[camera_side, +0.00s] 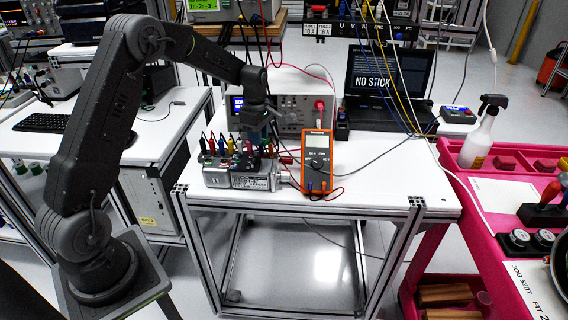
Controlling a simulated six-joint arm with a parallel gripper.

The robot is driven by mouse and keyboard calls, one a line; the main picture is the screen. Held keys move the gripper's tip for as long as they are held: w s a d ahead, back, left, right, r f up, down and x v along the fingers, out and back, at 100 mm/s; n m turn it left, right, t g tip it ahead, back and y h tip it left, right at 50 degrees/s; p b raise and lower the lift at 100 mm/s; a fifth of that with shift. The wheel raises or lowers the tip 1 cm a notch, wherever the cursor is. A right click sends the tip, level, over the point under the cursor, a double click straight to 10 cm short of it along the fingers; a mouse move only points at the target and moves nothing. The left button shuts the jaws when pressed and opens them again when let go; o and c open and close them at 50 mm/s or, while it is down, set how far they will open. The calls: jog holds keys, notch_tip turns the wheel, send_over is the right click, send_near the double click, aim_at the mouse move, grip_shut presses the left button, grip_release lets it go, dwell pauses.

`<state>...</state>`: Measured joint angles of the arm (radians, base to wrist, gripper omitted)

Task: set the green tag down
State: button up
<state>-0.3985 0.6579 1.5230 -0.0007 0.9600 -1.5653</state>
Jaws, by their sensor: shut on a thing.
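My gripper (264,116) is above the white bench, in front of the grey bench instrument and above and behind the servo unit. It is shut, but the green tag in it is too small and dark to make out. The silver and black servo unit (242,180) lies on the bench below, with several coloured plugs and leads (228,146) standing up from its back. An orange multimeter (317,160) stands upright just right of the servo unit.
A grey bench instrument (290,100) and a laptop (388,82) reading "NO STICK" stand behind. Cables hang over the bench's right side. The white bench top (390,185) is clear at front right. A pink cart (440,240) with a spray bottle (480,138) adjoins it.

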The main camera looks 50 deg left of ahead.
send_over(283, 161)
jog(key=s+d, duration=0.2)
notch_tip(283, 161, down, 4)
jog(key=shift+d+f, duration=0.1)
jog(key=shift+f, duration=2.05)
jog(key=shift+f, duration=0.15)
